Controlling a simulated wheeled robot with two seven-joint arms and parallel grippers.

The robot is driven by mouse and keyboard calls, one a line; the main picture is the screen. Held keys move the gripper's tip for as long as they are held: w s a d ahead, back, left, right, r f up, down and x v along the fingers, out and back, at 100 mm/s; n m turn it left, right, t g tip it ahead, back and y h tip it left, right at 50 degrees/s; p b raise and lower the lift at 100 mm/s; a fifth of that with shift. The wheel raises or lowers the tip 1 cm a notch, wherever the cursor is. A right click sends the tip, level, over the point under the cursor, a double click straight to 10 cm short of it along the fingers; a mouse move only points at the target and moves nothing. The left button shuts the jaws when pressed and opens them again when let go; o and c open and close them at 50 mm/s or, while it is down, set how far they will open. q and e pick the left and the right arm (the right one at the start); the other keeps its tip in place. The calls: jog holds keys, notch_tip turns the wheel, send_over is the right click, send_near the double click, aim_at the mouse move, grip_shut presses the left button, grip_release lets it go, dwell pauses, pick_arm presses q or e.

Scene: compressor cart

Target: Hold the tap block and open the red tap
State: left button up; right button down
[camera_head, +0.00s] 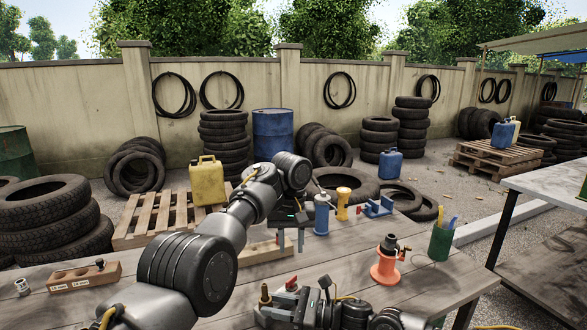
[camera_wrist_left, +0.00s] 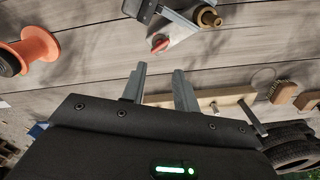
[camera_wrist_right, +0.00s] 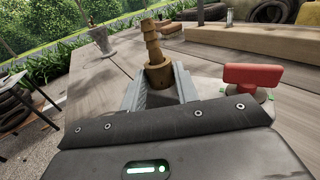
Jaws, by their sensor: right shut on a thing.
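The tap block shows as a brass barbed fitting (camera_head: 265,296) near the table's front edge, with the red tap (camera_head: 292,284) beside it. In the right wrist view my right gripper (camera_wrist_right: 160,85) is shut around the base of the upright brass fitting (camera_wrist_right: 153,45); the red tap handle (camera_wrist_right: 252,77) stands to its right, clear of the fingers. My left gripper (camera_head: 290,240) is open and empty above the table, behind the tap in the head view. In the left wrist view the red tap (camera_wrist_left: 160,44) lies beyond its spread fingers (camera_wrist_left: 160,85). The block's lower body is mostly hidden.
An orange spool (camera_head: 386,264) and a green pen cup (camera_head: 440,242) stand at right on the table. A blue bottle (camera_head: 321,215), a yellow spool (camera_head: 343,203) and a blue bracket (camera_head: 378,207) stand at the back. A wooden block (camera_head: 85,275) lies at left.

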pick_arm(q)
jog(key=w+r+m+t+h, duration=0.1)
jog(key=w+r+m+t, duration=0.2)
jog(key=w+r+t, duration=0.2)
jog(key=w+d+r+m+t, duration=0.1)
jog(key=w+r+m+t, duration=0.3)
jog(key=w+r, duration=0.3)
jog(key=shift+d+r+t+h, duration=0.2)
jog(key=shift+r+t+h, duration=0.3)
jog(key=shift+r, duration=2.05)
pick_arm(e)
jog(key=c, duration=1)
grip_release()
jog(key=shift+o, duration=0.2)
jog(key=shift+d, duration=0.1)
